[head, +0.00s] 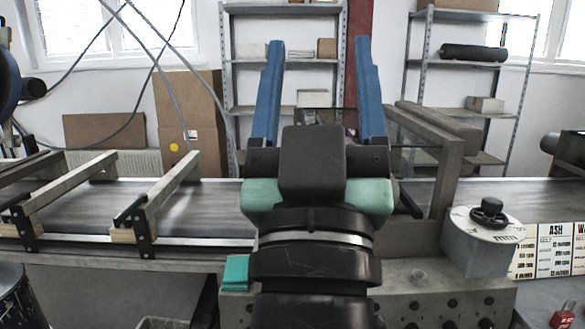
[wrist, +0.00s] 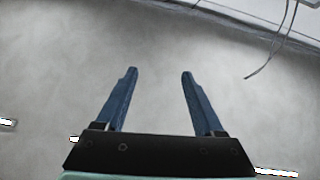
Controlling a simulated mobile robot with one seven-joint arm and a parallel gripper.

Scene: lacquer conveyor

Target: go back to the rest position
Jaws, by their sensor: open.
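My gripper (head: 318,95) is in the middle of the head view, with its two blue fingers pointing up and spread wide apart. Nothing is between them. In the wrist view my gripper (wrist: 158,90) also shows open and empty, against a plain grey surface. My wrist and gripper body hide the middle part of the conveyor (head: 205,215) in the head view.
Wooden-looking bars (head: 168,185) cross the conveyor at left. A dial box (head: 480,240) with a black knob stands at right, beside a sign reading ASH (head: 555,250). A metal frame (head: 447,180) stands right of my gripper. Shelves (head: 460,65) and cardboard (head: 190,110) are behind.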

